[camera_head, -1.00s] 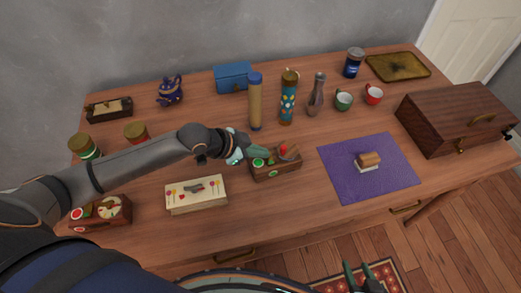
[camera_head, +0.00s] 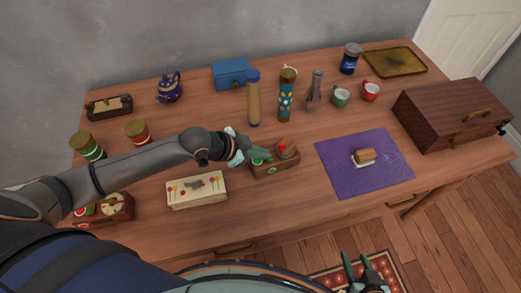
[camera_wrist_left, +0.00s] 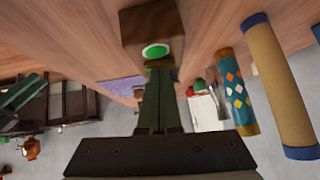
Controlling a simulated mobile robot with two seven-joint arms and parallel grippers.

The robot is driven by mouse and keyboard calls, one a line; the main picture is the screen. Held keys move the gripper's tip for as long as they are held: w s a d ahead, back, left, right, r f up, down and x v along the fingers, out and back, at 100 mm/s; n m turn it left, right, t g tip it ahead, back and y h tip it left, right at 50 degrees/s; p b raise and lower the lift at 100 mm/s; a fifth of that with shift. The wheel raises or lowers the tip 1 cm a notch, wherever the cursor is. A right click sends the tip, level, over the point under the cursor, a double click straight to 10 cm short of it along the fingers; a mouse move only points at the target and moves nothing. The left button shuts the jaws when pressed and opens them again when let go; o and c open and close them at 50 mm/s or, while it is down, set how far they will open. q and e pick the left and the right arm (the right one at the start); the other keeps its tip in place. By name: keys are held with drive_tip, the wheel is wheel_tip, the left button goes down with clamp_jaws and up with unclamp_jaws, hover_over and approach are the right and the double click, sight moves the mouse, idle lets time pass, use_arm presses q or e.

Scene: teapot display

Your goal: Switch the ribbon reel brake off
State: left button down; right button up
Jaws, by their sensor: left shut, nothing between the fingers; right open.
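A small wooden box (camera_head: 285,168) stands mid-table, with a red knob (camera_head: 282,147), a brown rounded part and a green button (camera_head: 272,170) on its front. I take it for the ribbon reel, but cannot read a label. My left gripper (camera_head: 265,154) is shut and empty at the box's left side. In the left wrist view, the shut fingertips (camera_wrist_left: 160,68) are close to the green button (camera_wrist_left: 155,50) on the wooden box (camera_wrist_left: 150,22); I cannot tell whether they touch. My right gripper (camera_head: 362,268) is open and empty at the bottom edge, away from the table.
A cream box with pins (camera_head: 197,190) and a wooden dial box (camera_head: 115,207) stand to the left. Tall cylinders (camera_head: 253,98) (camera_head: 287,95) stand behind the reel box. A purple mat (camera_head: 340,178) with a brown-topped block lies right of it.

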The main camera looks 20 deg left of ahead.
use_arm(q)
drive_tip(key=shift+r, duration=0.1)
use_arm(e)
drive_tip(key=shift+r, duration=0.1)
use_arm(q)
drive_tip(key=r+p, duration=0.4)
drive_tip(key=p, duration=0.1)
drive_tip(key=shift+s+d+r, duration=0.2)
drive_tip(key=shift+r, duration=0.15)
drive_tip(key=v, duration=0.9)
drive_tip(key=shift+s+a, duration=0.25)
drive_tip(key=shift+a, duration=0.05)
use_arm(e)
drive_tip(key=shift+s+r, duration=0.2)
drive_tip(key=shift+r, duration=0.9)
drive_tip(key=shift+s+r, duration=0.15)
drive_tip(key=shift+r, duration=0.95)
use_arm(q)
drive_tip(key=shift+f, duration=0.15)
